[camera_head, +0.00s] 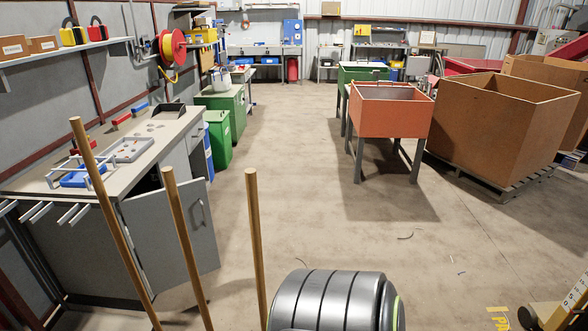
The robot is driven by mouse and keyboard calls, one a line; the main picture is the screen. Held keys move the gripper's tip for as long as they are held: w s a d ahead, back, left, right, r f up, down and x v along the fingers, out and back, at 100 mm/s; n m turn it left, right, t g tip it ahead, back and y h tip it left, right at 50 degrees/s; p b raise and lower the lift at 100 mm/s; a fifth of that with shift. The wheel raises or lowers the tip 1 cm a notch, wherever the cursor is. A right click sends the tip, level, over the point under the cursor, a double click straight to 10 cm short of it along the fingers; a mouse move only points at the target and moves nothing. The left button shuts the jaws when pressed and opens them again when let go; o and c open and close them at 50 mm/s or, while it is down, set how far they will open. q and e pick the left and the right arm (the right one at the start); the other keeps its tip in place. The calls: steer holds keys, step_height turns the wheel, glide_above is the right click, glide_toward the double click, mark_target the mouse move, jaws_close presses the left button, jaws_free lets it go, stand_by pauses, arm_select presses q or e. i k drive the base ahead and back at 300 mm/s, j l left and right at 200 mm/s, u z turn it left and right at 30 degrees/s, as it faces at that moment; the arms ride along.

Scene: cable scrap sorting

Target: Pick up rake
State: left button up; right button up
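Three wooden poles stand up from the bottom edge, and their lower ends are out of frame. The left pole (112,220) leans to the left and is the longest in view. The middle pole (186,245) also leans left, and the right pole (256,245) is nearly upright. No rake head shows, so I cannot tell which pole, if any, belongs to a rake. Neither of my grippers is in view.
A workbench (105,178) with an open cabinet door (172,237) stands on the left. A grey ribbed cylinder (328,300) fills the bottom middle. An orange bin (385,115) on legs and a large brown box (490,125) stand at right. The middle floor is mostly clear.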

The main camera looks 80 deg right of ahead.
mark_target(251, 175)
steer(key=k+j+z, duration=0.1)
steer(key=z, duration=1.95)
steer(key=k, duration=0.05)
